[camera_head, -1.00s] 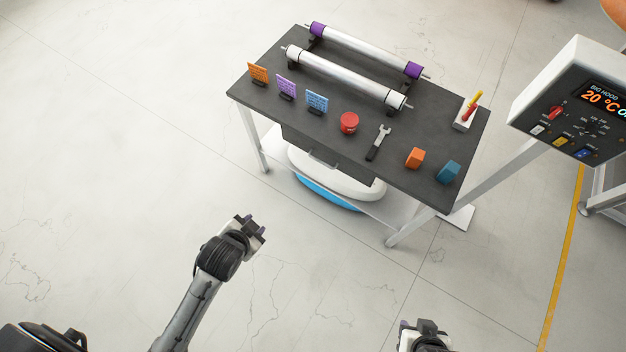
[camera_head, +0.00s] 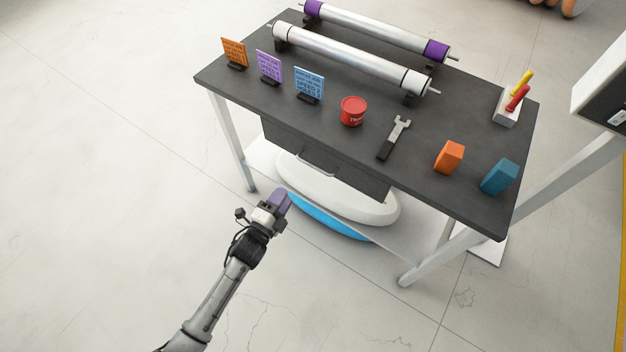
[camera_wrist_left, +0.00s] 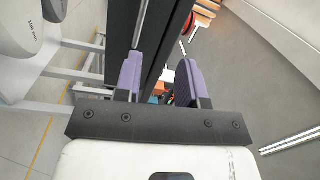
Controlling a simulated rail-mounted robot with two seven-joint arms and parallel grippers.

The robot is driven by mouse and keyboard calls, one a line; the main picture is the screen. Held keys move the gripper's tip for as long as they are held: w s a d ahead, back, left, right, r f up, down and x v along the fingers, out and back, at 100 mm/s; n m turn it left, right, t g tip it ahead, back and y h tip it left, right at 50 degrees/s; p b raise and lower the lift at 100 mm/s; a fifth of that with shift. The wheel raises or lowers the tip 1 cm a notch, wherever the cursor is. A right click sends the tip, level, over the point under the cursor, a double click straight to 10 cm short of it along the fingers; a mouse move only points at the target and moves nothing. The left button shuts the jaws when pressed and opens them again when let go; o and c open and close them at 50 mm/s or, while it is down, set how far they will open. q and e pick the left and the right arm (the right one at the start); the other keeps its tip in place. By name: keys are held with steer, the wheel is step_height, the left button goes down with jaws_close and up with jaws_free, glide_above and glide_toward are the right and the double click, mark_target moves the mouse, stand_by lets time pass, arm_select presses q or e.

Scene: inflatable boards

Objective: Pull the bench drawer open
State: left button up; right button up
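The bench (camera_head: 225,82) has a dark top and light metal legs. Its dark drawer (camera_head: 345,172) hangs under the front edge and looks shut, with a pale bar handle (camera_head: 316,165) on its front. My left gripper (camera_head: 282,200) is in front of the bench, below and left of the handle in the head view, apart from it. In the left wrist view its two purple fingers (camera_wrist_left: 161,65) stand apart with nothing held between them. My right gripper is not in view.
On the bench top stand a red can (camera_head: 352,111), a wrench (camera_head: 394,138), an orange block (camera_head: 449,157), a blue block (camera_head: 499,177), several small signs and two rollers. A white and blue rounded bundle (camera_head: 350,205) lies on the lower shelf. Floor before the bench is clear.

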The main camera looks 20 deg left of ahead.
mark_target(313, 165)
arm_select(q)
step_height(313, 165, down, 4)
steer(key=w+m+t+h+b, duration=0.1)
steer(key=w+m+h+b, duration=0.1)
steer(key=m+b, duration=0.15)
steer(key=shift+n, duration=0.35)
steer(key=b+x, duration=0.1)
steer(key=x, duration=0.3)
steer(key=b+x, duration=0.1)
steer(key=x, duration=0.4)
steer(key=b+x, duration=0.1)
steer(key=x, duration=0.3)
steer(key=shift+w+d+b, duration=0.1)
steer(key=shift+d+b, duration=0.3)
steer(key=shift+d, duration=0.05)
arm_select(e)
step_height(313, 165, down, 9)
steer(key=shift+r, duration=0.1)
arm_select(q)
jaws_close()
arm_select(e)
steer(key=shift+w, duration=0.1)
